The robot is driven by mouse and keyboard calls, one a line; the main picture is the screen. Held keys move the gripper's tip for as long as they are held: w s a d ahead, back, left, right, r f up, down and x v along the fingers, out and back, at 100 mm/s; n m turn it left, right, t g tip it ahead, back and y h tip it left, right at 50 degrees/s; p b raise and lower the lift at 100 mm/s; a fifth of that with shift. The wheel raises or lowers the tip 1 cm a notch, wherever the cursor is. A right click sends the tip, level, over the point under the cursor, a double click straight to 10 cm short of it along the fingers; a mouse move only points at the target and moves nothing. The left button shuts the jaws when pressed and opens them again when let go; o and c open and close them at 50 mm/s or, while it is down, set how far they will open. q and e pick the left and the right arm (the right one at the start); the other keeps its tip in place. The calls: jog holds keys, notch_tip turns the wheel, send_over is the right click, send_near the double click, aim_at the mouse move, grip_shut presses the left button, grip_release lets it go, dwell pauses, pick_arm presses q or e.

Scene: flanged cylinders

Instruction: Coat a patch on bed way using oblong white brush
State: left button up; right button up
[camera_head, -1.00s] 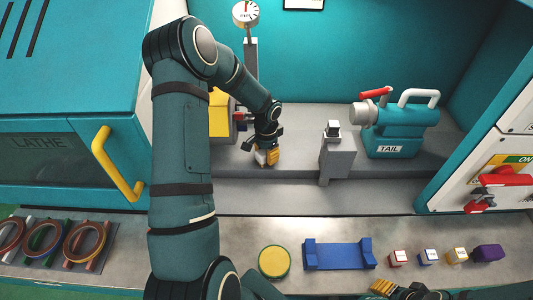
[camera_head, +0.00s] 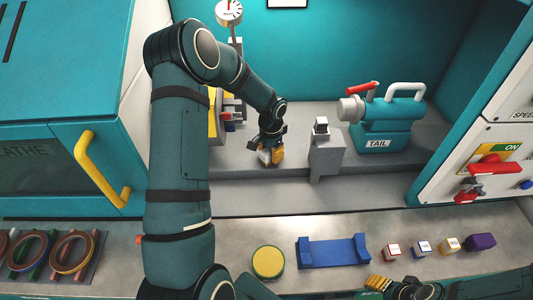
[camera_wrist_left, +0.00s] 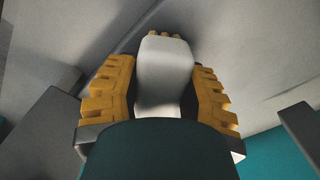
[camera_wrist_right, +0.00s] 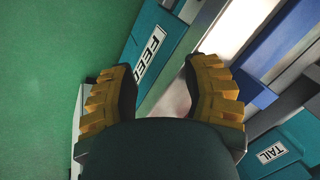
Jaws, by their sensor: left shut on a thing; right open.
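My left gripper (camera_head: 268,157) is low over the grey bed way (camera_head: 225,170), between the yellow-faced chuck side and the grey block. It is shut on the oblong white brush (camera_wrist_left: 164,75), which fills the space between its yellow fingers in the left wrist view. The brush shows only as a small pale bit in the head view (camera_head: 264,157). Its lower end is hidden, so I cannot tell whether it touches the bed way. My right gripper (camera_wrist_right: 163,90) is open and empty near the front edge. It shows partly at the bottom of the head view (camera_head: 378,284).
A grey upright block (camera_head: 325,150) and the teal tailstock (camera_head: 385,120) stand right of the left gripper. On the front shelf are a yellow round tin (camera_head: 268,262), a blue cradle (camera_head: 333,251), several small blocks (camera_head: 392,252) and rings (camera_head: 72,251). A yellow door handle (camera_head: 100,170) juts out left.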

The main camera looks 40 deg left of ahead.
aim_at(291, 158)
pick_arm(q)
jog(key=shift+w+d+f+b, duration=0.15)
jog(key=shift+w+d+b, duration=0.35)
jog(key=shift+w+d, duration=0.95)
jog(key=shift+w+d+b, duration=0.2)
jog(key=shift+w+d, duration=0.2)
jog(key=shift+d, duration=0.3)
jog(key=shift+w+d+b, duration=0.15)
jog(key=shift+w+d, duration=0.2)
jog(key=shift+d, duration=0.3)
jog(key=shift+f, duration=0.1)
jog(key=shift+s+a+f, duration=0.15)
jog(key=shift+s+a, duration=1.35)
jog(key=shift+a, duration=0.2)
